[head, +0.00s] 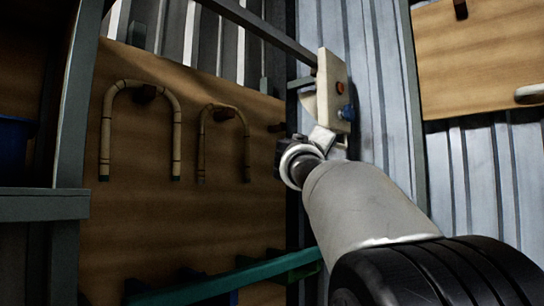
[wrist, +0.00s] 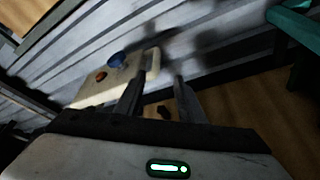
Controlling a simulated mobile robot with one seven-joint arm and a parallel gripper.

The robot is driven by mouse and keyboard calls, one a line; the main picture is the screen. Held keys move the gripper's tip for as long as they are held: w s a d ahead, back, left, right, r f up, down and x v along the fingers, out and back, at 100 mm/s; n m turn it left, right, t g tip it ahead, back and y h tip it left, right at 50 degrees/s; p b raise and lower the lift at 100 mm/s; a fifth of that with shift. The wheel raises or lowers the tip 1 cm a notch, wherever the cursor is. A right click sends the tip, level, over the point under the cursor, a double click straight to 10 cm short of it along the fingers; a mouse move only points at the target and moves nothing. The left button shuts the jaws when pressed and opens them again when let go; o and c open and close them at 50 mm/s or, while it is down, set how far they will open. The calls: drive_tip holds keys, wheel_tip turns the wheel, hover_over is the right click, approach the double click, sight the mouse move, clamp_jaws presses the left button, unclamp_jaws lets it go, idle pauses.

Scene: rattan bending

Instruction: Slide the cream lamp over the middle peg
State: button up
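Nothing in view is plainly a lamp. A cream panel (head: 327,88) with an orange and a blue knob is upright just above my gripper in the head view. It also shows in the wrist view (wrist: 92,95), beside and beyond the left finger; I cannot tell whether they touch. In the head view the fingers are mostly hidden. Three pegs are on the left board: left (head: 148,92), middle (head: 224,114), right (head: 277,127).
Arched rattan canes hang on the left peg (head: 106,125) and middle peg (head: 246,150). A teal bar (head: 220,283) crosses below the board. A grey post and ledge (head: 40,205) stand at left. Another board (head: 490,55) at right bears a pale rounded piece (head: 530,94).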

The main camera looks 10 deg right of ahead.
drive_tip(key=p+x, duration=0.4)
drive_tip(key=x, duration=0.1)
drive_tip(key=r+p+x, duration=0.1)
drive_tip(key=p+x, duration=0.3)
drive_tip(key=x, duration=0.2)
drive_tip(key=r+p+x, duration=0.1)
drive_tip(key=p+x, duration=0.3)
drive_tip(key=x, duration=0.1)
drive_tip(key=shift+w+a, duration=0.1)
drive_tip(key=shift+w, duration=0.2)
drive_tip(key=shift+w+d+f+p, duration=0.1)
drive_tip(key=shift+w+d+p, duration=0.15)
drive_tip(key=shift+w+p, duration=0.25)
drive_tip(key=shift+s, duration=0.1)
clamp_jaws()
